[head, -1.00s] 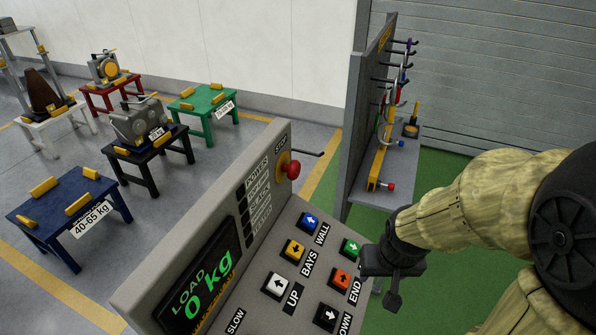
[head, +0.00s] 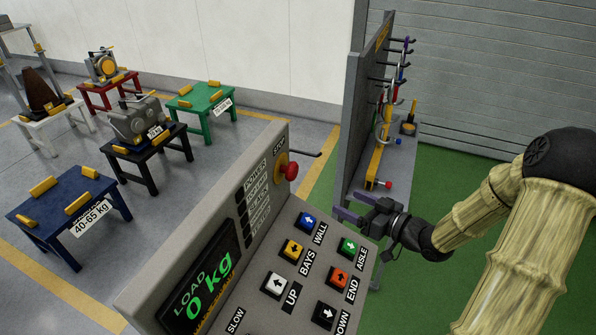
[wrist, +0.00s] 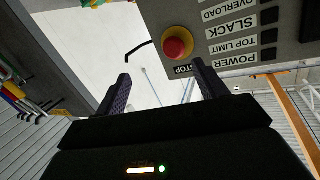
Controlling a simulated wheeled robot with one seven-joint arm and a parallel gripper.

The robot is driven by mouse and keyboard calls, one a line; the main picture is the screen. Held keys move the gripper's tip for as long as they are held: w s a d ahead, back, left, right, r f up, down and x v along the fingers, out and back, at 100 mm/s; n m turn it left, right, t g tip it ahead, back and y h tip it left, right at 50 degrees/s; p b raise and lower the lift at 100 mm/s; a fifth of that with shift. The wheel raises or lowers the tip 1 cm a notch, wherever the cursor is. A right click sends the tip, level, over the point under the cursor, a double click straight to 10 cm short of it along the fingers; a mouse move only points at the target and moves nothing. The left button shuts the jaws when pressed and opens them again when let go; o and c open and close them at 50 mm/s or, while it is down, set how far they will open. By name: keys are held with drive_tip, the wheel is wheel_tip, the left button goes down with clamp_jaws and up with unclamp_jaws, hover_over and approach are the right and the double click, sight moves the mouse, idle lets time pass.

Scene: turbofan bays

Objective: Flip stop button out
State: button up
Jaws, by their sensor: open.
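The red stop button (head: 290,171) sits in a yellow collar (head: 282,163) on the upright face of the grey control console (head: 232,190), under the STOP label. In the wrist view the red stop button (wrist: 177,44) is ahead of the fingers, near the top, and the picture is turned so the labels read upside down. My gripper (head: 349,205) is to the right of the button and apart from it, its fingers pointing left toward the console. In the wrist view my gripper (wrist: 160,84) is open with nothing between its fingers.
Coloured arrow buttons (head: 309,222) cover the console's sloping panel below the gripper. A dark bent rod (head: 308,154) sticks out beside the stop button. A grey tool board (head: 368,110) with hanging tools stands behind the gripper. Tables stand at left.

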sight(296, 172)
drive_tip(key=shift+s+r+n+y, duration=0.3)
drive_tip(key=shift+s+r+y, duration=0.1)
drive_tip(key=shift+r+y, duration=0.4)
drive_tip(key=shift+w+a, duration=0.1)
drive_tip(key=shift+w, duration=0.1)
drive_tip(key=b+x, duration=0.1)
drive_tip(key=x, duration=1.6)
drive_tip(key=shift+s+b, duration=0.1)
drive_tip(key=shift+b, duration=0.2)
drive_tip(key=shift+c, duration=0.2)
